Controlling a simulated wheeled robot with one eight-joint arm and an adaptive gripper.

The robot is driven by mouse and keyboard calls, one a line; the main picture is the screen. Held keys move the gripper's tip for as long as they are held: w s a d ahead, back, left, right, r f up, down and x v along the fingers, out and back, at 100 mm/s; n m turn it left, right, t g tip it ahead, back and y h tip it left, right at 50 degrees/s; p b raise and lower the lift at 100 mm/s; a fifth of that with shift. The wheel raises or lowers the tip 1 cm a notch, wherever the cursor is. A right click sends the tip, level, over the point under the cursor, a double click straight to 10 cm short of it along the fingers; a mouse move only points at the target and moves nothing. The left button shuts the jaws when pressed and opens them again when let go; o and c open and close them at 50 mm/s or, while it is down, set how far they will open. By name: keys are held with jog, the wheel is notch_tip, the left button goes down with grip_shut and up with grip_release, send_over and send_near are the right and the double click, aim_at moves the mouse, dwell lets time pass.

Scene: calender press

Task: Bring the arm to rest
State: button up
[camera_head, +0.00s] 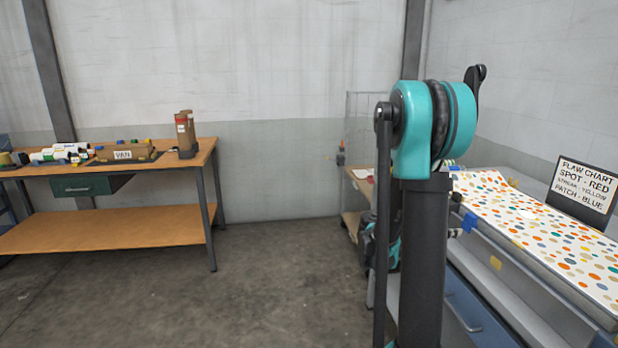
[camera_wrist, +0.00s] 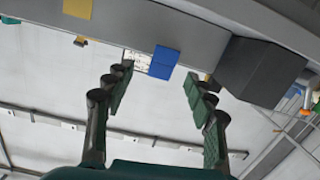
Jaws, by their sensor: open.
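My gripper (camera_wrist: 158,92) shows in the wrist view with its two fingers wide apart and nothing between them. Beyond the fingertips is a grey machine surface with a blue square (camera_wrist: 164,62) and a yellow square (camera_wrist: 78,8) on it. In the head view my arm stands upright right of the middle, and my gripper itself is not clearly seen there, as the arm covers that area.
A press bed with a spotted sheet (camera_head: 530,228) and a flaw chart sign (camera_head: 586,186) stands at right. The floor (camera_head: 270,285) between is clear.

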jog(key=s+a+f+n+y, duration=0.5)
jog(key=a, duration=0.4)
jog(key=s+a+f+n+t+y, duration=0.1)
jog(key=s+a+f+n+y, duration=0.4)
jog(key=a, duration=0.5)
jog(key=s+a+f+n+t+y, duration=0.1)
jog(key=s+a+f+n+y, duration=0.4)
jog(key=a, duration=0.4)
jog(key=shift+s+a+f+n+y, duration=0.2)
jog(key=shift+s+n+y, duration=0.2)
jog(key=shift+s+y, duration=0.55)
